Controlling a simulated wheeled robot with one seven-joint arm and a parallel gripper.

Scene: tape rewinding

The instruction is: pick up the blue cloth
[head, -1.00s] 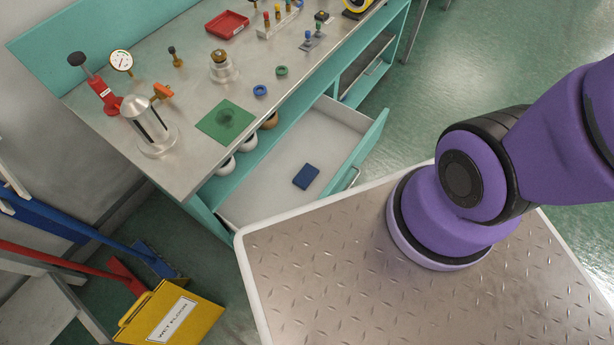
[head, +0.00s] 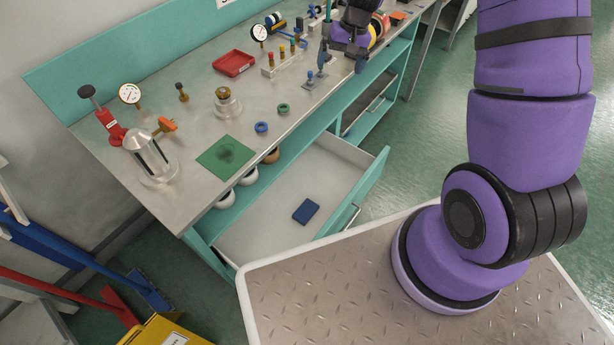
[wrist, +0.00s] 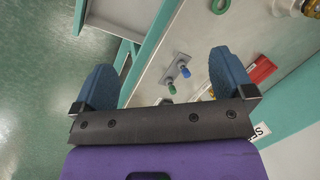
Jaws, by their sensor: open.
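The blue cloth (head: 306,211) is a small folded dark blue rectangle lying flat in the open white drawer (head: 278,222), seen in the head view. My gripper (head: 341,62) is at the far end of the workbench, above its front edge, well away from the cloth. In the wrist view my gripper (wrist: 163,85) has its two blue fingers spread wide with nothing between them. The cloth does not show in the wrist view.
The bench top carries a green mat (head: 225,155), a red tray (head: 233,63), dial gauges and small fittings. A small stand with blue and green knobs (wrist: 177,75) lies below my fingers. A yellow wet-floor sign (head: 165,332) stands on the floor at lower left.

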